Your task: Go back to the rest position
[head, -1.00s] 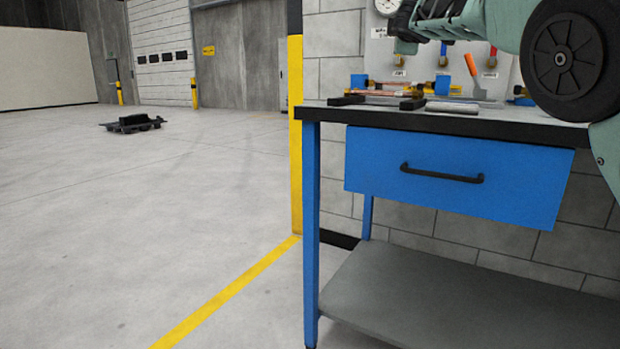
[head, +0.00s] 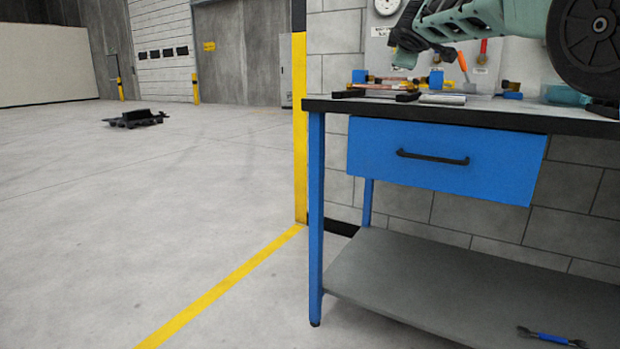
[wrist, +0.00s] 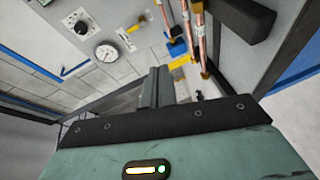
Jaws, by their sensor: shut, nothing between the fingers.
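My gripper (wrist: 158,88) shows in the wrist view with its dark fingers together and nothing between them. In the head view my arm crosses the upper right, and the gripper end (head: 405,50) hangs above the back left part of the workbench (head: 560,117). Copper tubes (wrist: 199,40) with brass fittings show beside the fingers in the wrist view. In the head view the copper tube (head: 393,86) lies on the bench between blue holders, below my gripper and apart from it.
The bench has a shut blue drawer (head: 440,160) and a grey lower shelf (head: 430,275) with a blue-handled tool (head: 550,338). A round gauge (head: 387,5) hangs on the wall. A yellow post (head: 300,130) stands left of the bench. Open floor lies left, with a dark pallet-like object (head: 137,118).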

